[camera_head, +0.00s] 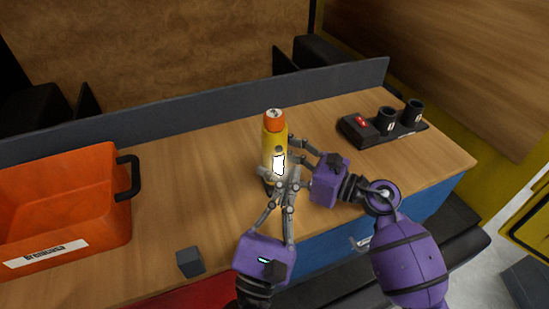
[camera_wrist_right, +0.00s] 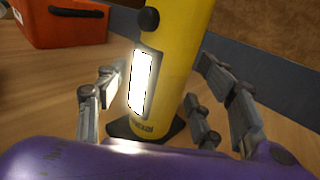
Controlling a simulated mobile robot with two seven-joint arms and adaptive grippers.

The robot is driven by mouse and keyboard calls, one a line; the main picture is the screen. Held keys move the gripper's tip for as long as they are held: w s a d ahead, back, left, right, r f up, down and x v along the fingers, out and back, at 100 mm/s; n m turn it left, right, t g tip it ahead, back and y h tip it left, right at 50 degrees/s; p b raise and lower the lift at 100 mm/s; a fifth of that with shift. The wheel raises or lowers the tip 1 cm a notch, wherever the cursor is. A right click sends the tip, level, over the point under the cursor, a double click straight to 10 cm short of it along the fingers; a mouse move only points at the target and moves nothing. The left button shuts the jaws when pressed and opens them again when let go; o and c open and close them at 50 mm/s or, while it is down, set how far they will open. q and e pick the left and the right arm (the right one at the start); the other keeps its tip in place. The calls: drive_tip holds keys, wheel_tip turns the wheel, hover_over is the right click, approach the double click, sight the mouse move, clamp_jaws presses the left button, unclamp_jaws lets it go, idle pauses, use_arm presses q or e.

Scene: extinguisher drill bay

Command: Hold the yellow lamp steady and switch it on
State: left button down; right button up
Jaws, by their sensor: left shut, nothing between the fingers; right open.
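The yellow lamp (camera_head: 270,146) stands upright on the wooden bench, with an orange cap and a dark base. It also shows in the right wrist view (camera_wrist_right: 182,50), where its front panel (camera_wrist_right: 143,84) glows bright white. A dark round button (camera_wrist_right: 149,19) sits above the panel. My right gripper (camera_head: 287,163) is open, with its fingers on either side of the lamp; whether they touch it I cannot tell. My left gripper (camera_head: 289,182) is shut and empty, its fingertips just in front of the lamp's lower part and overlapping the right gripper's fingers in the head view.
An orange crate (camera_head: 66,225) with a dark handle stands at the left. A small dark grey cube (camera_head: 190,262) lies near the front. A black box with a red switch (camera_head: 361,124) and two black cups (camera_head: 411,114) stand at the right. A grey rail (camera_head: 200,107) runs along the back.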

drive_tip(key=v, duration=1.1)
drive_tip(key=shift+s+d, duration=0.1)
drive_tip(key=shift+d, duration=0.1)
drive_tip(key=shift+d, duration=0.1)
